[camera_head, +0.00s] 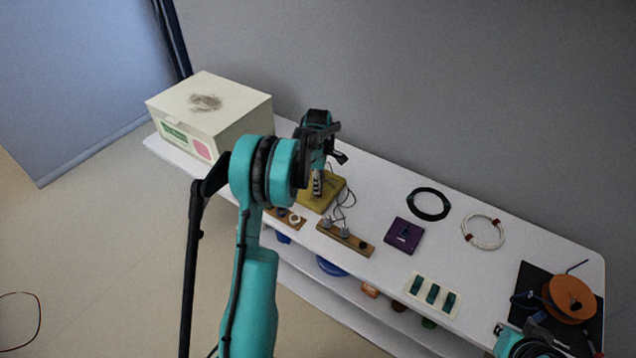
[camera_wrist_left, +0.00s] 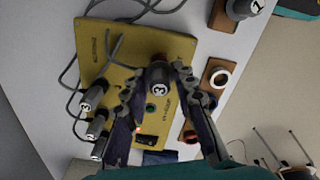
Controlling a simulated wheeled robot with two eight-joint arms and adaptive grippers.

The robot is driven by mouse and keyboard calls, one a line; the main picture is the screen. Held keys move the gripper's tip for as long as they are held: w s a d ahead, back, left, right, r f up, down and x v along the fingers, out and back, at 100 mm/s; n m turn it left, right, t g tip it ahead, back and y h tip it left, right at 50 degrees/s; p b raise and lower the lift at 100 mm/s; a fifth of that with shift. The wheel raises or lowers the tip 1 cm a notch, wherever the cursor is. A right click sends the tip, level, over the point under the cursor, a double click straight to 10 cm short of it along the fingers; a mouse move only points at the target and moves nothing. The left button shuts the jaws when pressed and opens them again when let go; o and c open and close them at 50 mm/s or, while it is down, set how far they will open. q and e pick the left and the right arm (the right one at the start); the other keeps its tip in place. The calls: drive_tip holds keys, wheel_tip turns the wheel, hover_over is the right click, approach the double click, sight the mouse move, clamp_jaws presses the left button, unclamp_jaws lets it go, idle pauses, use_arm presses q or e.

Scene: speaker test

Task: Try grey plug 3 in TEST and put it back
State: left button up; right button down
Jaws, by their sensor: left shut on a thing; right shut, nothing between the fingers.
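Grey plug 3 (camera_wrist_left: 158,76) is between the fingertips of my left gripper (camera_wrist_left: 156,82), which is shut on it. It is over the yellow box (camera_wrist_left: 170,47); I cannot tell whether it sits in a socket. A green round part (camera_wrist_left: 150,107) and a small orange glow (camera_wrist_left: 137,130) show on the box. In the head view my left gripper (camera_head: 318,170) is above the yellow box (camera_head: 331,191). Several grey plugs (camera_wrist_left: 94,96) with cables are at the box's side; one also bears a 3. My right gripper (camera_head: 515,335) is shut and empty at the bottom right.
A wooden rack (camera_head: 358,247) with grey plugs stands in front of the box. A small rack with a white ring (camera_head: 294,218) is beside it. A purple box (camera_head: 404,236), black cable coil (camera_head: 428,204), white coil (camera_head: 483,231) and orange spool (camera_head: 570,298) lie rightward. A cream box (camera_head: 232,122) stands left.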

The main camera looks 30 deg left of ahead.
use_arm(q)
drive_tip(key=shift+f+b, duration=0.3)
drive_tip(key=shift+f, duration=0.2)
drive_tip(key=o, duration=1)
drive_tip(key=shift+r, duration=0.15)
drive_tip(key=shift+r+p, duration=2.4)
drive_tip(key=shift+r, duration=1.3)
